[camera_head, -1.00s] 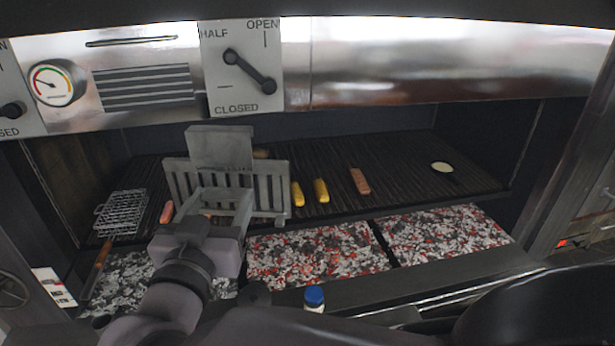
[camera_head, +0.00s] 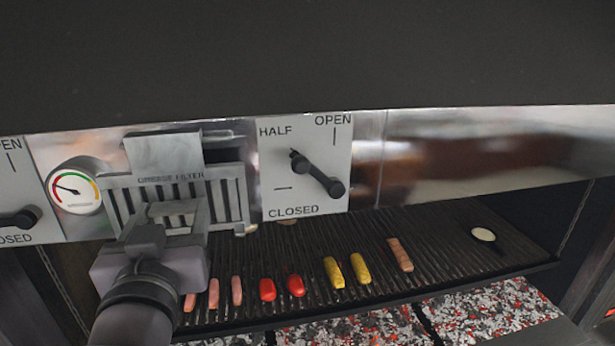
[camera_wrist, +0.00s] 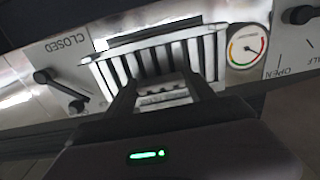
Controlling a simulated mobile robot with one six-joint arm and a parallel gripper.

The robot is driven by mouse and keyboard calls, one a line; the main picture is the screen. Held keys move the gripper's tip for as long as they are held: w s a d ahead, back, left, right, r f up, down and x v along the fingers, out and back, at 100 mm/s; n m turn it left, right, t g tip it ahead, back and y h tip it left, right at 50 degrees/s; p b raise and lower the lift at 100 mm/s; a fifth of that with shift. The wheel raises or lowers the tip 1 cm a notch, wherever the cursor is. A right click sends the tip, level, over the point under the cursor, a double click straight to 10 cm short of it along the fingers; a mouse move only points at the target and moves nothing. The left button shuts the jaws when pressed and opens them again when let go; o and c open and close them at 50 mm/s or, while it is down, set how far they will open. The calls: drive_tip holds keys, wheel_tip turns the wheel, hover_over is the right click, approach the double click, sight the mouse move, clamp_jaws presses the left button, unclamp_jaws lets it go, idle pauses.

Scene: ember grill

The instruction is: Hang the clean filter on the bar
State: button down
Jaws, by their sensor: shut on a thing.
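The grease filter (camera_head: 230,196) is a grey slotted metal panel with a flat upper plate and the words "GREASE FILTER". My gripper (camera_head: 172,212) is shut on it and holds it upright in front of the steel hood panel. The filter also shows in the wrist view (camera_wrist: 207,52), between the fingers of my gripper (camera_wrist: 165,92) and the hood. The bar (camera_head: 222,136) seems to be the thin rail at the upper plate's right edge; most of it is hidden behind the filter. Whether the filter touches it I cannot tell.
A round gauge (camera_head: 75,186) sits just left of the filter, and a damper lever (camera_head: 318,174) on its plate just right. Below is the grill grate (camera_head: 440,250) with several sausages and corn pieces, a small pan (camera_head: 484,235), and glowing coals (camera_head: 500,306).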

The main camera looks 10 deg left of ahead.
sight(177, 199)
drive_tip(key=p+x, duration=0.1)
drive_tip(key=x, duration=0.1)
drive_tip(key=p+x, duration=0.2)
drive_tip(key=shift+r, duration=0.25)
drive_tip(key=shift+w+a+f+p, duration=0.2)
drive_tip(key=shift+w+f, duration=0.1)
drive_tip(key=shift+w, duration=0.25)
drive_tip(key=shift+w+a+f+p, duration=0.15)
drive_tip(key=shift+w+a+f, duration=0.1)
drive_tip(key=shift+w, duration=0.3)
drive_tip(key=f+b, duration=0.1)
drive_tip(key=b, duration=0.1)
drive_tip(key=shift+s+d+f+b, duration=0.1)
drive_tip(key=shift+f+b, duration=0.1)
drive_tip(key=shift+b, duration=0.15)
drive_tip(key=shift+c, duration=1.2)
unclamp_jaws()
drive_tip(key=shift+f, duration=0.1)
